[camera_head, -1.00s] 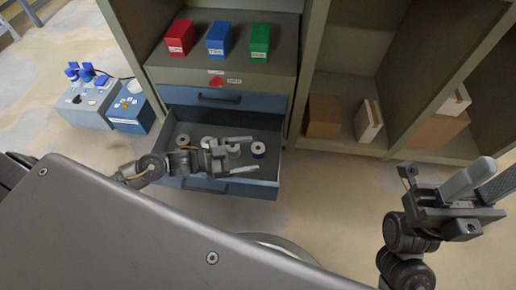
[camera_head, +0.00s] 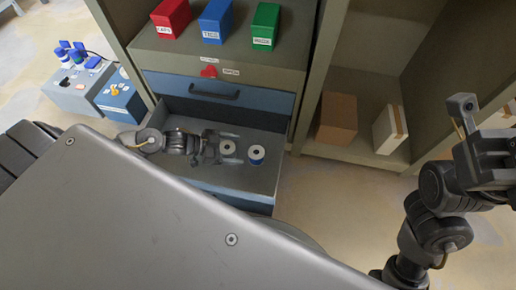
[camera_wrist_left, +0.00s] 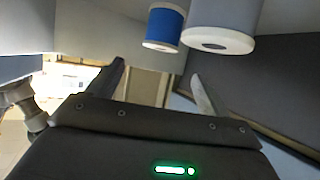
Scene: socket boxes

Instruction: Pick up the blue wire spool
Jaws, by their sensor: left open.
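The blue wire spool (camera_head: 256,154) stands in the open drawer (camera_head: 262,181), its pale top flange facing up. It also shows in the left wrist view (camera_wrist_left: 163,28), farther off, beyond the two fingers. A second, pale spool (camera_head: 228,147) stands to its left. My right gripper (camera_head: 488,125) is partly cut off at the right edge.
Red (camera_head: 171,17), blue (camera_head: 215,21) and green (camera_head: 265,26) labelled boxes stand on the shelf above. A closed drawer (camera_head: 220,92) sits over the open one. Brown (camera_head: 337,118) and white (camera_head: 390,130) boxes stand in the right shelf bay.

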